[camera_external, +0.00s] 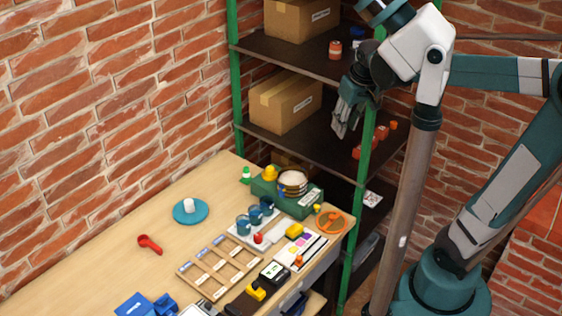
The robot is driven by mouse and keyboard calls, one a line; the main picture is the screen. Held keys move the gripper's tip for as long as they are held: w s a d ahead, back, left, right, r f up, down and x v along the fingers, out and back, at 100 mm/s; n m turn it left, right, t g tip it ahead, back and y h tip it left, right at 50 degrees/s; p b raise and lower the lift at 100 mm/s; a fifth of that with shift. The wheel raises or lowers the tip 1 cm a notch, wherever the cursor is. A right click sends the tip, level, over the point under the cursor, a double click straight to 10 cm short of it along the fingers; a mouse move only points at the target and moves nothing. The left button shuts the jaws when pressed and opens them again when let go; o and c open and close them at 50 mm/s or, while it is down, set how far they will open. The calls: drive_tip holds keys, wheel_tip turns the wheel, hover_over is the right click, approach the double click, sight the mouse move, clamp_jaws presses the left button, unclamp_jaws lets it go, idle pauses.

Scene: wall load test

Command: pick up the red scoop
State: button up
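The red scoop (150,244) lies on the left part of the wooden table, with its rounded end toward the upper left and its handle toward the lower right. Nothing touches it. My gripper (342,127) hangs well above and to the right of the scoop, in front of the shelf unit, with its fingers pointing down. The fingers look apart, with nothing visible between them. The gripper is far from the scoop.
A blue round plate (191,211) with a white item stands near the scoop. A green shelf post (363,190) stands beside my gripper. Bare table surrounds the scoop.

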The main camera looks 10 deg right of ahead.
drive_tip(key=w+a+f+n+g, duration=0.1)
drive_tip(key=w+a+f, duration=0.15)
drive_tip(key=a, duration=0.85)
drive_tip(key=w+a+f+n, duration=0.1)
drive_tip(key=w+a, duration=0.2)
drive_tip(key=a, duration=0.7)
drive_tip(key=n+g+h, duration=0.1)
drive_tip(key=n+g, duration=0.1)
drive_tip(key=n, duration=0.2)
hover_over(153, 245)
drive_tip(key=f, duration=2.6)
drive_tip(key=shift+w+d+f, duration=0.2)
drive_tip(key=shift+w, duration=0.15)
drive_tip(key=shift+s+a+f, duration=0.2)
drive_tip(key=shift+s, duration=0.05)
drive_tip(key=shift+f, duration=0.1)
drive_tip(key=shift+f, duration=1.2)
drive_tip(key=shift+f, duration=0.1)
